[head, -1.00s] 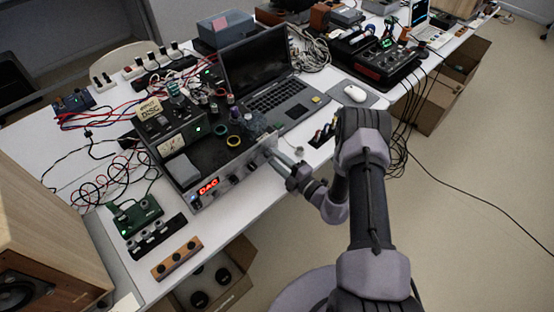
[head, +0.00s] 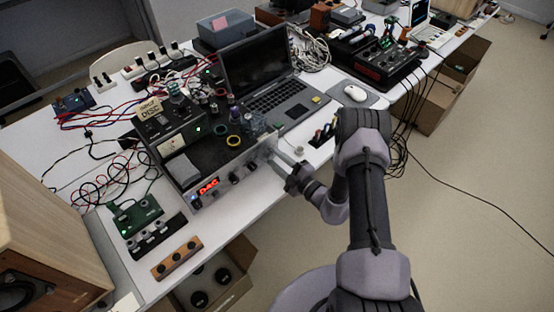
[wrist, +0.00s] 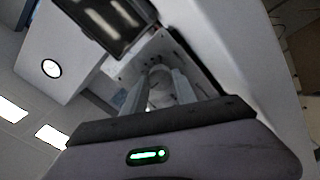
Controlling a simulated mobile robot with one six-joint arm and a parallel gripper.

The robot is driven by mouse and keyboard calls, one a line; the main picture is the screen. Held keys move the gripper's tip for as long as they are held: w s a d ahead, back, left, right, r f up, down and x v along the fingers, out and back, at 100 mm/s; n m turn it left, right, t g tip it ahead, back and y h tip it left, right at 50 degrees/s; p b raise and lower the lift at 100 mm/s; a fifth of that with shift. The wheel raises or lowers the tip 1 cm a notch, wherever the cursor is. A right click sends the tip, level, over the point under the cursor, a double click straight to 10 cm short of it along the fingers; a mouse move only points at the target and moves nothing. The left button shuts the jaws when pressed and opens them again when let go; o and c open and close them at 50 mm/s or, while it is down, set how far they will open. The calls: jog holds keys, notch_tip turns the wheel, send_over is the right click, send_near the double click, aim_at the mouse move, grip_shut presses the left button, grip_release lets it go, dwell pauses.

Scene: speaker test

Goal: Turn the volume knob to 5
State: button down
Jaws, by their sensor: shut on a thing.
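The silver unit with a red lit display (head: 208,186) stands along the front edge of the table in the head view. Small dark knobs line its front panel. My gripper (head: 271,157) reaches to the right end of this panel, and its fingers are close to the face. In the wrist view, the two pale fingers of my gripper (wrist: 160,75) are shut on a small rounded grey piece, seemingly the volume knob (wrist: 160,70). The fingers hide most of it. The pointer and scale marks are too small or hidden to read.
Loose parts and rings lie on top of the unit. A laptop (head: 268,90) and a mouse (head: 355,93) stand behind and to the right. A green board (head: 134,216) and cables are at left.

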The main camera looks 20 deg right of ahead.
jog(key=c, duration=1)
grip_release()
jog(key=p+v, duration=0.3)
jog(key=v, duration=1.4)
jog(key=shift+s+d, duration=0.15)
jog(key=shift+s, duration=0.05)
jog(key=shift+f, duration=0.1)
